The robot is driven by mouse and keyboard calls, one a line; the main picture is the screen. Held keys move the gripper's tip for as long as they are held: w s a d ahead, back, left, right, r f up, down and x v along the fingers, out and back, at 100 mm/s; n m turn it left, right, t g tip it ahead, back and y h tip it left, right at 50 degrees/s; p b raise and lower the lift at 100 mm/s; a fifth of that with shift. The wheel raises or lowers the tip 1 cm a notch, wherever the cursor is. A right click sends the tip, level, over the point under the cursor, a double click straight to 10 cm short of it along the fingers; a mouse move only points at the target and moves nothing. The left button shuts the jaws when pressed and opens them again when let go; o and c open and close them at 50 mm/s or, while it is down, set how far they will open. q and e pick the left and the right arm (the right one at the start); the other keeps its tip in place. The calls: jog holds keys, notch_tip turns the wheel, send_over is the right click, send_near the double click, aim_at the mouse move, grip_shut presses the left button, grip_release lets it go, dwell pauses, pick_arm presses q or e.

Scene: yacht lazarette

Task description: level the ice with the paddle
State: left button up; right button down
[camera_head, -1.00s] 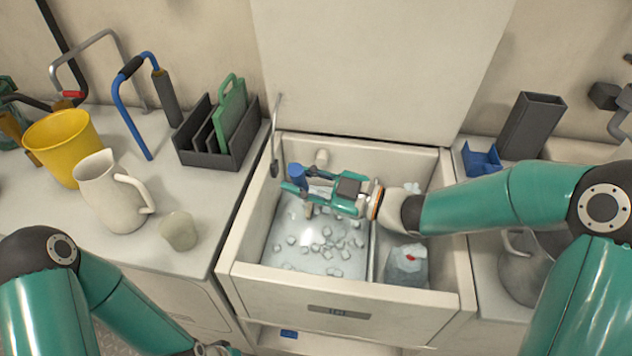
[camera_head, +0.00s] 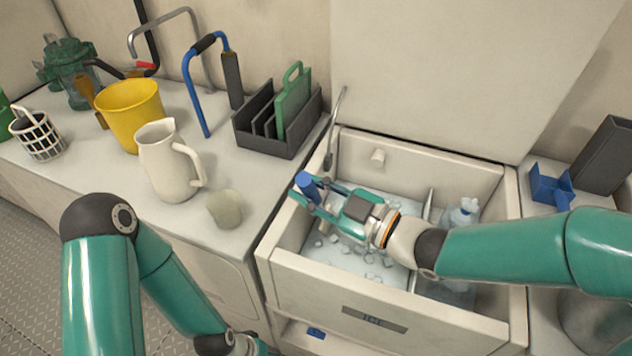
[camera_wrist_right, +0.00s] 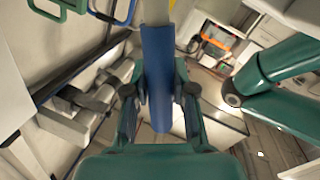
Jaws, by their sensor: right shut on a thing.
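The ice (camera_head: 373,262) is a scatter of pale cubes on a flat surface in the left compartment of the open bin (camera_head: 330,275), which bears an ICE label. My right gripper (camera_head: 312,192) is shut on a blue upright handle (camera_head: 306,182), seemingly the paddle's, above the bin's left wall. The blue handle (camera_wrist_right: 162,75) also stands between the fingers in the right wrist view. The paddle's lower end cannot be made out. My left gripper (camera_head: 243,345) is partly in view at the bottom edge, and its fingers cannot be judged.
A divider (camera_head: 424,215) separates the ice from a compartment with a clear bottle (camera_head: 463,213). On the left counter stand a beige cup (camera_head: 224,209), a white pitcher (camera_head: 165,165), a yellow bucket (camera_head: 130,115) and a dark rack (camera_head: 262,132). A blue holder (camera_head: 550,186) sits right.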

jog(key=d+p, duration=0.2)
jog(key=d, duration=1.1)
jog(key=w+a+b, duration=0.1)
jog(key=a, duration=0.3)
jog(key=w+a+b, duration=0.1)
jog(key=a, duration=0.3)
jog(key=w+a+b, duration=0.1)
jog(key=a, duration=0.3)
jog(key=shift+a+r+b, duration=0.15)
jog(key=shift+r+b, duration=0.1)
jog(key=shift+b, duration=0.05)
notch_tip(320, 180, up, 30)
jog(key=p, duration=2.4)
jog(key=shift+f, duration=0.3)
